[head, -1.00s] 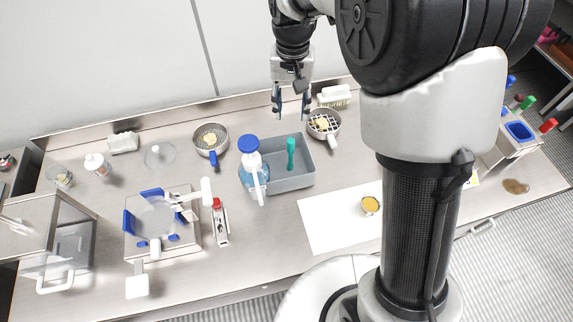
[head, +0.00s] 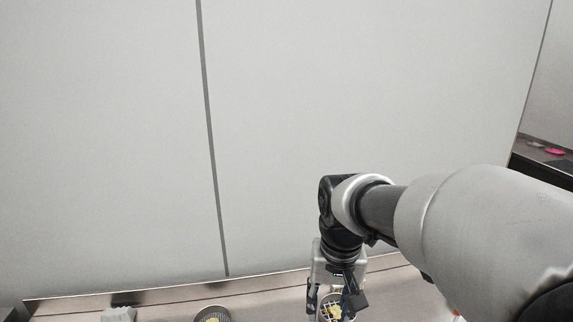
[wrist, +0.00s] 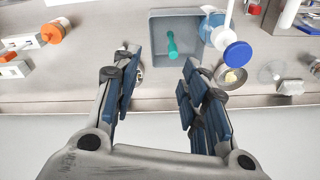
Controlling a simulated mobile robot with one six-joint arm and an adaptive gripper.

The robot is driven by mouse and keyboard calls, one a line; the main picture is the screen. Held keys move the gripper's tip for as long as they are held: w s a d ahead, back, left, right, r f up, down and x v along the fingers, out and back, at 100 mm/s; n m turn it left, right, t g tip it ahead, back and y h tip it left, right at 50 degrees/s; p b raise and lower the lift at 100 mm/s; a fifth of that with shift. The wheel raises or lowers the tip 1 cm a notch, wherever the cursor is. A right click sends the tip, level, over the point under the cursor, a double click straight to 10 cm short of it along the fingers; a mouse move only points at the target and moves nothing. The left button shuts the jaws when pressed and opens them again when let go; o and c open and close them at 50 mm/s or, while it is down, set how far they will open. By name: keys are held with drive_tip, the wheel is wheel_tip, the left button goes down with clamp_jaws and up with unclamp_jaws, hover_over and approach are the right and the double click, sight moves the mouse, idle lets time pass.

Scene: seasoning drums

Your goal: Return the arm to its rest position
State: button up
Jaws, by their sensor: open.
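My gripper (head: 333,305) hangs at the bottom of the head view, its lower end close to the picture edge. In the wrist view my gripper (wrist: 160,70) is open, with dark blue pads on both fingers and nothing between them. My arm comes in from the lower right of the head view. Behind the gripper, a round strainer with yellow contents (head: 334,312) partly shows.
In the wrist view, a grey bin (wrist: 160,58) holds a green-handled tool (wrist: 172,45). A blue-capped bottle (wrist: 237,54) and a small strainer (wrist: 231,79) are beside it. An orange-capped container (wrist: 52,33) is at left. A plain wall (head: 110,150) stands behind the counter.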

drive_tip(key=s+d+t+b, duration=0.1)
drive_tip(key=s+d, duration=0.2)
drive_tip(key=s, duration=0.6)
drive_tip(key=s+d+f+n+t+b, duration=0.1)
drive_tip(key=s+d+t+b, duration=0.1)
drive_tip(key=s, duration=0.7)
drive_tip(key=shift+s+d+f, duration=0.2)
drive_tip(key=shift+s+d, duration=0.2)
idle(0.5)
